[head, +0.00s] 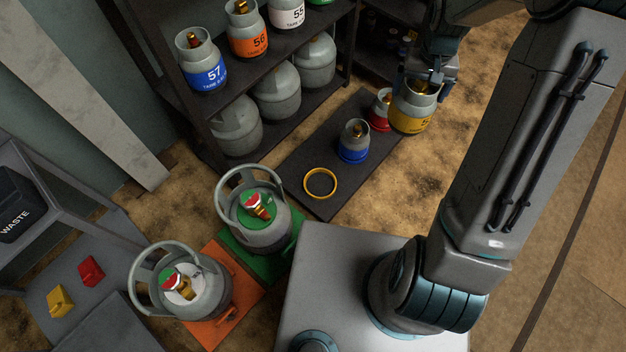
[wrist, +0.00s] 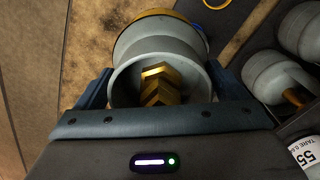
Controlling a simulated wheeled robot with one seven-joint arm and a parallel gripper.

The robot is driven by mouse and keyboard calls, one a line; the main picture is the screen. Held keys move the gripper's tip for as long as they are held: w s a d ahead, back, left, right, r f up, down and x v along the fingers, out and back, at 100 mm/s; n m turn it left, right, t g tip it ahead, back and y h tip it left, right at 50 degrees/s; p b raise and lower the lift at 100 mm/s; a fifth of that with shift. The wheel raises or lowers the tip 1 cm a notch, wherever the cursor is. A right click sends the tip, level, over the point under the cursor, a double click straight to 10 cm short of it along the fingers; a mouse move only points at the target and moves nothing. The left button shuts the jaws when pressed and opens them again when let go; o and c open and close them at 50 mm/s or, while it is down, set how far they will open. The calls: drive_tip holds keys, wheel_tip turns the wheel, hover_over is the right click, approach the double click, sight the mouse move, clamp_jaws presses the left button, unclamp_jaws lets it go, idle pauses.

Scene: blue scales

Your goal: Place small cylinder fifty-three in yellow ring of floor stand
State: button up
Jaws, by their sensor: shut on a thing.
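The small grey cylinder with the yellow band (head: 413,122) is in my gripper (head: 425,88), near the far right of the floor stand; only part of its number, a 5, is readable. In the wrist view the cylinder (wrist: 160,50) sits between the jaws, with its brass valve facing the camera. My gripper (wrist: 158,95) is shut on its collar. I cannot tell whether its base is clear of the stand. The dark floor stand (head: 290,166) carries an empty yellow ring (head: 320,183) at its near end.
A blue-banded cylinder (head: 354,142) and a red-banded one (head: 380,112) stand between the ring and the held cylinder. A shelf of cylinders (head: 277,92) rises left of the stand. Two large cylinders (head: 258,222) (head: 185,285) stand on green and orange bases nearer me.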

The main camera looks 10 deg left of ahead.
drive_tip(key=s+a+f+n, duration=0.2)
drive_tip(key=a+f, duration=0.3)
drive_tip(key=f, duration=0.5)
drive_tip(key=s+a+f+n, duration=0.3)
drive_tip(key=s+a+f, duration=0.1)
drive_tip(key=f, duration=0.7)
drive_tip(key=shift+s+a, duration=0.15)
drive_tip(key=shift+a, duration=0.3)
drive_tip(key=s+a+f, duration=0.1)
drive_tip(key=s+f, duration=0.1)
drive_tip(key=s+a+f+n, duration=0.1)
drive_tip(key=s+f, duration=0.1)
drive_tip(key=s+f+n, duration=0.1)
drive_tip(key=s+f, duration=0.1)
drive_tip(key=shift+s+a+f, duration=0.1)
drive_tip(key=shift+s+a, duration=0.2)
drive_tip(key=shift+a, duration=0.1)
drive_tip(key=shift+w+a+f+b, duration=0.65)
drive_tip(key=shift+w+a+f, duration=0.5)
drive_tip(key=shift+a+f, duration=0.55)
drive_tip(key=shift+w+a+f+b, duration=0.65)
drive_tip(key=shift+w+a+f, duration=0.65)
drive_tip(key=shift+f, duration=0.65)
drive_tip(key=shift+w+a+f+b, duration=0.65)
drive_tip(key=shift+w+a+f, duration=0.35)
drive_tip(key=shift+a+f, duration=0.75)
drive_tip(key=shift+d+f, duration=0.1)
drive_tip(key=shift+f, duration=0.15)
drive_tip(key=o, duration=1.6)
drive_tip(key=shift+r, duration=0.15)
